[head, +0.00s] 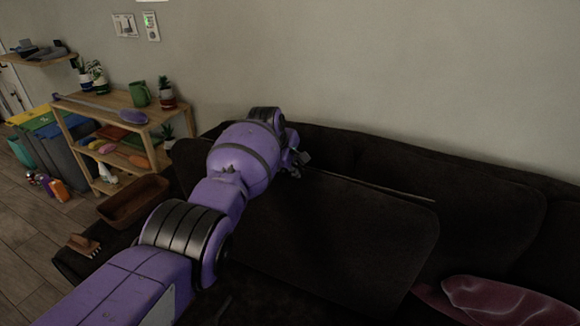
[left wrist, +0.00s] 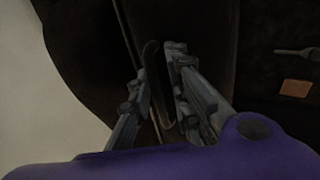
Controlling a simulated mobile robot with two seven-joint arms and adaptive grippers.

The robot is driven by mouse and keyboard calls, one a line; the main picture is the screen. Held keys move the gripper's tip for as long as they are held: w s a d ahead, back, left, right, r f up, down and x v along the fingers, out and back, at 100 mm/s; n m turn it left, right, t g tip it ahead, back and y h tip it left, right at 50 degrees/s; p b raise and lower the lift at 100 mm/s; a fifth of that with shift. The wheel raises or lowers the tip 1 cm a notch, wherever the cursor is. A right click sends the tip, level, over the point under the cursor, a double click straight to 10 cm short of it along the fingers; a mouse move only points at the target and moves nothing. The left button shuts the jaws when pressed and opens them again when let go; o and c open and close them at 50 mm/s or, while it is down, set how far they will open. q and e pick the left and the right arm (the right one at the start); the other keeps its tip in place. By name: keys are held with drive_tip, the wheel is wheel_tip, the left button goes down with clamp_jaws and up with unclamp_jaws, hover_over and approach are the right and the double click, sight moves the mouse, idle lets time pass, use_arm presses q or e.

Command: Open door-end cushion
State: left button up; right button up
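The door-end cushion (head: 335,235) is the dark back cushion at the left end of the sofa. It leans forward, with a gap between its top edge and the backrest. My left arm reaches over to its upper left part, and my left gripper (head: 298,160) is there, largely hidden behind my wrist. In the left wrist view, the two fingers of the left gripper (left wrist: 158,68) stand on either side of a thin dark cushion edge (left wrist: 153,60) and appear shut on it. My right gripper is not in view.
Another dark back cushion (head: 490,215) stands to the right, and a crumpled maroon cloth or pillow (head: 510,300) lies on the seat. A wooden tray (head: 133,201) and a brush (head: 84,244) lie at the sofa's left end. A wooden shelf (head: 85,108) with plants stands beyond.

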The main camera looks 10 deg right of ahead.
use_arm(q)
drive_tip(key=shift+s+a+f, duration=0.1)
drive_tip(key=shift+s+f, duration=0.1)
drive_tip(key=shift+f, duration=0.35)
